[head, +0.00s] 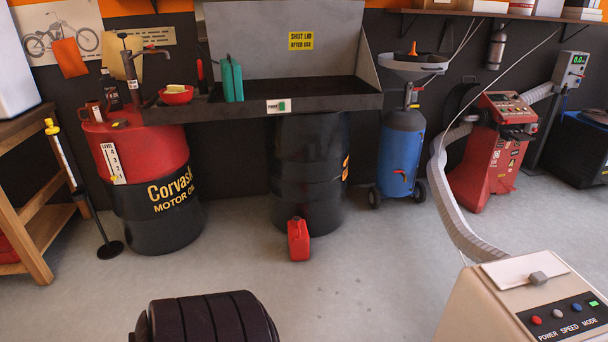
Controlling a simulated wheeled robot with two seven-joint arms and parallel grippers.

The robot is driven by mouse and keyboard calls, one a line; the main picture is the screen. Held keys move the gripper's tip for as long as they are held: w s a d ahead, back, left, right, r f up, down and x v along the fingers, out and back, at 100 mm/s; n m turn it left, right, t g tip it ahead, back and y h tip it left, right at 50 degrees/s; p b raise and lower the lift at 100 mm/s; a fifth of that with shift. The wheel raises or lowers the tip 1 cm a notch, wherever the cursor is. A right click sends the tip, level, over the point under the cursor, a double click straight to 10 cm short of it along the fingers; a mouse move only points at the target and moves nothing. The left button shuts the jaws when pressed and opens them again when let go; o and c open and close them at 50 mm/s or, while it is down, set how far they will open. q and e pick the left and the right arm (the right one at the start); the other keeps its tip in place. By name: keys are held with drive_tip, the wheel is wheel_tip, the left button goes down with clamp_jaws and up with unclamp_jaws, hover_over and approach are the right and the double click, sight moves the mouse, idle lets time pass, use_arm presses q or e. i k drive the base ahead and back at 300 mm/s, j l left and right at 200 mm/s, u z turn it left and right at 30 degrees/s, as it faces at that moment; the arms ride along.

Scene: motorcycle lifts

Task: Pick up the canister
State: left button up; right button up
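A red canister (298,240) stands upright on the grey floor, in front of the black drum under the wash basin. A teal container (232,80) with a slanted spout stands on the front left part of the basin's ledge. I cannot tell from the picture alone which of these the task names. Neither of my grippers shows in the head view, so nothing is seen near or touching either one.
A red-and-black oil drum (155,185) stands at left, beside a wooden bench (40,215). A blue wheeled tank (400,155) and red machine (490,150) stand at right. A beige control box (500,300) and dark ribbed object (205,318) are nearest. Open floor lies between.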

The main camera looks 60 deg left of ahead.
sight(298, 237)
drive_tip(key=u, duration=2.1)
drive_tip(key=i+l+u, duration=0.1)
drive_tip(key=i+u, duration=0.25)
drive_tip(key=i, duration=0.95)
